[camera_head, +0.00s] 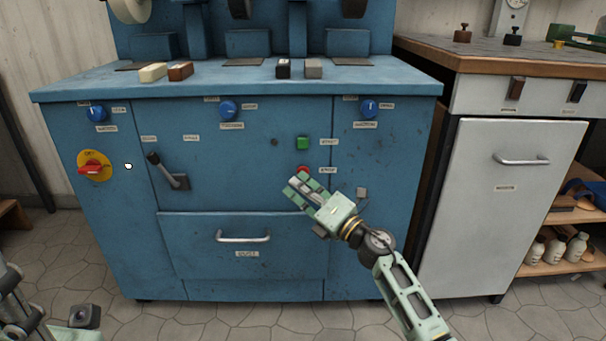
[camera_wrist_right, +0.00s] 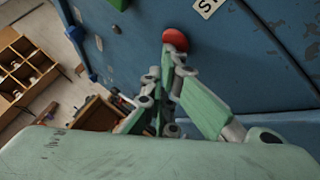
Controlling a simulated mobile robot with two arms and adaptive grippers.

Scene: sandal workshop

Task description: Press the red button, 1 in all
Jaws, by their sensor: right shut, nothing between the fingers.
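The red button (camera_head: 303,169) sits on the front of the blue machine, below a green button (camera_head: 303,143). My right gripper (camera_head: 299,180) is shut and empty, with its fingertips just below and in front of the red button, partly covering it. In the right wrist view the red button (camera_wrist_right: 175,39) shows at the tips of the shut fingers (camera_wrist_right: 172,58); they look very close to it or touching, and I cannot tell which. At the lower left of the head view, parts of my left arm show, but its fingers cannot be made out clearly.
The blue machine (camera_head: 110,240) also has a lever (camera_head: 168,172), a red-and-yellow switch (camera_head: 93,166), blue knobs (camera_head: 229,110) and a drawer handle (camera_head: 243,238). A white cabinet with a wooden top (camera_head: 470,58) stands to the right. Small blocks (camera_head: 283,68) lie on the machine's top.

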